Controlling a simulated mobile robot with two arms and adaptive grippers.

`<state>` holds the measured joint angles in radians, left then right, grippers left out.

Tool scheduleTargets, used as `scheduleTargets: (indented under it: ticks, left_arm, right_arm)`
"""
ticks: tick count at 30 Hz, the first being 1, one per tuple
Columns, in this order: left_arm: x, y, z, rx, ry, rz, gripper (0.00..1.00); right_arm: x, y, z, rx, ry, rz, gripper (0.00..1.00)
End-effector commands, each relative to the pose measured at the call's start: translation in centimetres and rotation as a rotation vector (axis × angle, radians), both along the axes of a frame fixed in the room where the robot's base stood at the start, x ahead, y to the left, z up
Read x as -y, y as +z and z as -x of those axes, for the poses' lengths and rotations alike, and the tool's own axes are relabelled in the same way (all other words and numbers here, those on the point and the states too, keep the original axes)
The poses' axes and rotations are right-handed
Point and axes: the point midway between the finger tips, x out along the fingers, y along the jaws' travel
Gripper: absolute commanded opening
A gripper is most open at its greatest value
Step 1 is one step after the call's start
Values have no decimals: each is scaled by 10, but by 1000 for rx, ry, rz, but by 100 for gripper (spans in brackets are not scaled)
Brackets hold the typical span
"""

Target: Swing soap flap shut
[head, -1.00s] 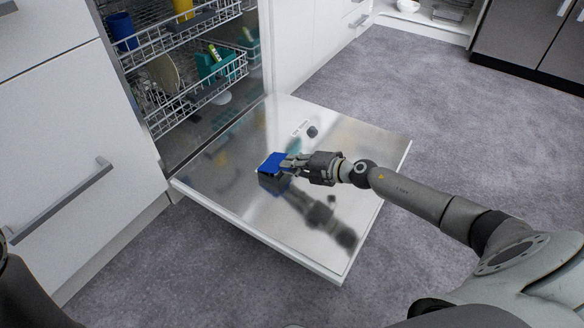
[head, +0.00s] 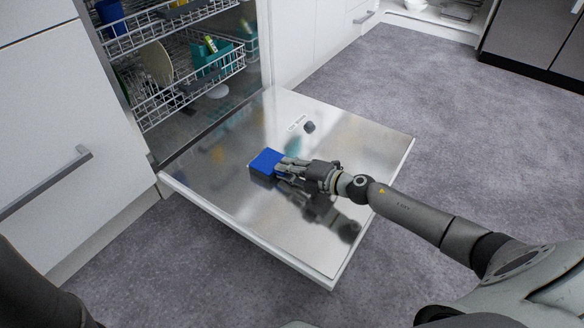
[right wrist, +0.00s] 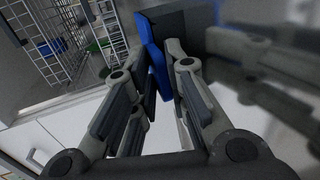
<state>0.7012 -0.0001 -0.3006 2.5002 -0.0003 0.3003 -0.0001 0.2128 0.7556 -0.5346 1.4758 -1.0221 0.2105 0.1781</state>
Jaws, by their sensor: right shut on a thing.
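The blue soap flap (head: 266,161) is on the inner face of the lowered dishwasher door (head: 225,195). A dark soap compartment shows under and beside the flap. My right gripper (head: 281,167) is at the right edge of the flap, low over the door. In the right wrist view the flap (right wrist: 157,62) shows edge-on between the fingertips, and the right gripper (right wrist: 158,75) is shut on it. I cannot tell the exact gap between flap and compartment. My left gripper is out of view.
The dishwasher racks (head: 190,85) with dishes and a teal basket (head: 209,60) are behind the door. A small dark cap (head: 309,127) sits on the door. A closed drawer with a grey handle (head: 45,182) is at left. Grey carpet (head: 440,120) is free at right.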

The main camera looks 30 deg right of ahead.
Motion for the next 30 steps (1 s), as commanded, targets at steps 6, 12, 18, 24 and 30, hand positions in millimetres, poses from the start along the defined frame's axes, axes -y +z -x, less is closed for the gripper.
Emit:
scheduleTargets:
  ticks: [6,12,18,24,30]
  left_arm:
    - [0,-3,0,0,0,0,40]
    - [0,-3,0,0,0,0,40]
    - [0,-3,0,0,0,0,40]
    - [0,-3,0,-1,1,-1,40]
    - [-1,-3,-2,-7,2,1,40]
  right_arm:
    - [-7,-9,3,4,8,-4,0]
    - [-7,-9,3,5,8,-4,0]
    - [-7,-9,3,5,8,-4,18]
    - [-6,-8,3,6,7,-6,30]
    - [-4,-6,4,7,5,-6,30]
